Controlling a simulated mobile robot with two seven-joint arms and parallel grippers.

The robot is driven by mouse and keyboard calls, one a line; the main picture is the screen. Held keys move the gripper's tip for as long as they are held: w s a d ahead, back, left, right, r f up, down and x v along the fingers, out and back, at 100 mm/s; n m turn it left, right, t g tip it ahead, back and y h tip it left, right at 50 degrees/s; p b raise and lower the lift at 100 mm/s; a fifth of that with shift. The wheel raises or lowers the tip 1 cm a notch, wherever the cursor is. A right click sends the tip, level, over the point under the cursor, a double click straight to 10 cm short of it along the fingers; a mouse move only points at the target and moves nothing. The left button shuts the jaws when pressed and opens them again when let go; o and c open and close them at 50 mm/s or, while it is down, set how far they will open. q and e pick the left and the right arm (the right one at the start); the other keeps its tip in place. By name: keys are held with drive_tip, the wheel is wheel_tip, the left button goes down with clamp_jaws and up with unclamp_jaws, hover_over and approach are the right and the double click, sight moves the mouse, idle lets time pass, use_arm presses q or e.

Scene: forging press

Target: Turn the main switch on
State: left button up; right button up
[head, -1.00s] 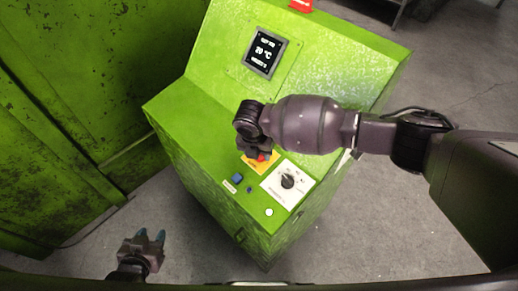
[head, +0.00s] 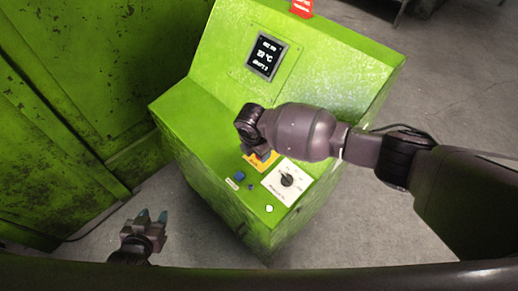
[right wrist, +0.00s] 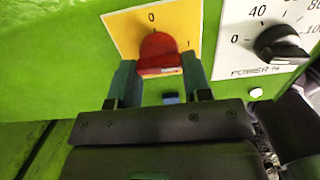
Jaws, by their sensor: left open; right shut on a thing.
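The main switch, a red rotary knob (right wrist: 157,52), sits on a yellow plate (right wrist: 118,30) marked 0 at the top and 1 at the right. My right gripper (right wrist: 160,78) is shut on the knob, one finger on each side. Which mark the knob points to is unclear. In the head view my right wrist and gripper cover the knob; part of the yellow plate (head: 263,163) shows beside them. My left gripper (head: 151,217) is open and empty, low at the left, away from the console.
The green console (head: 180,105) carries a display (head: 266,57) reading 20 °C. A white power dial (head: 287,181), a blue button (head: 239,176) and a white button (head: 269,209) lie close to the switch. A green machine wall (head: 70,90) stands at the left.

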sight(255, 162)
use_arm(q)
drive_tip(key=shift+s+f, duration=0.15)
drive_tip(key=shift+s, duration=0.1)
use_arm(e)
drive_tip(key=shift+r, duration=0.1)
drive_tip(key=o, duration=0.9)
drive_tip(key=shift+r, duration=0.25)
use_arm(q)
drive_tip(key=shift+w+r+p, duration=0.1)
drive_tip(key=shift+r+p, duration=0.4)
drive_tip(key=shift+r, duration=0.15)
use_arm(e)
drive_tip(key=r, duration=0.6)
drive_tip(key=s+a+r, duration=0.1)
drive_tip(key=r, duration=0.3)
drive_tip(key=shift+s, duration=0.1)
drive_tip(key=shift+a, duration=0.1)
